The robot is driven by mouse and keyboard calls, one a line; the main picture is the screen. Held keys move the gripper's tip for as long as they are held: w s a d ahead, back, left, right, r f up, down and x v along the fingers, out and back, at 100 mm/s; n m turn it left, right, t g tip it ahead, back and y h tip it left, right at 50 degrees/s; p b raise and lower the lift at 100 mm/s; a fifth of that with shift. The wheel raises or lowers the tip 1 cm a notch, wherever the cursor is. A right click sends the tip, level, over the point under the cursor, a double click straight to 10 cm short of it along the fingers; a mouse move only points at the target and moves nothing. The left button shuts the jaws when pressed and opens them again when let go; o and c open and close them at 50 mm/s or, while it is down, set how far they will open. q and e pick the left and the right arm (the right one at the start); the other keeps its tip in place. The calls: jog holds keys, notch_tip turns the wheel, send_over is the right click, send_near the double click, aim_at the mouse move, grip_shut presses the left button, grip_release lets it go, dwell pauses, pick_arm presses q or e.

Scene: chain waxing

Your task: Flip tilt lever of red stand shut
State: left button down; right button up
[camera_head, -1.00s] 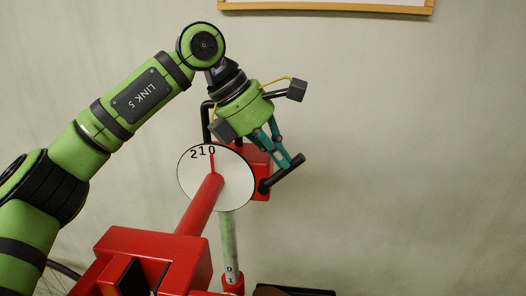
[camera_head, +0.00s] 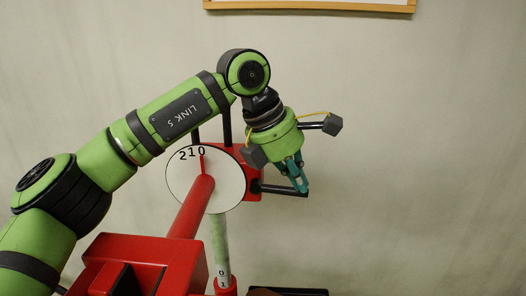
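The red stand (camera_head: 140,255) has a white dial (camera_head: 228,188) marked 2 1 0 with a red pointer near the 0. Behind the dial is a red head block (camera_head: 254,160). The black tilt lever (camera_head: 275,188) juts right from this block and lies almost level. My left gripper (camera_head: 300,187) comes from above, its teal fingers pointing down and reaching the lever's outer end. The fingers overlap closely there, so I cannot tell whether they are closed on the lever or only touch it. My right gripper is out of view.
A pale scaled post (camera_head: 221,245) rises from a red collar below the dial. Black bars (camera_head: 227,125) stand up behind the head block. A dark object (camera_head: 285,292) shows at the bottom edge. The plain wall (camera_head: 430,180) leaves free room at right.

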pick_arm(q)
jog(key=shift+d+f+y, duration=0.2)
jog(key=shift+f+y, duration=0.6)
jog(key=shift+f, duration=0.25)
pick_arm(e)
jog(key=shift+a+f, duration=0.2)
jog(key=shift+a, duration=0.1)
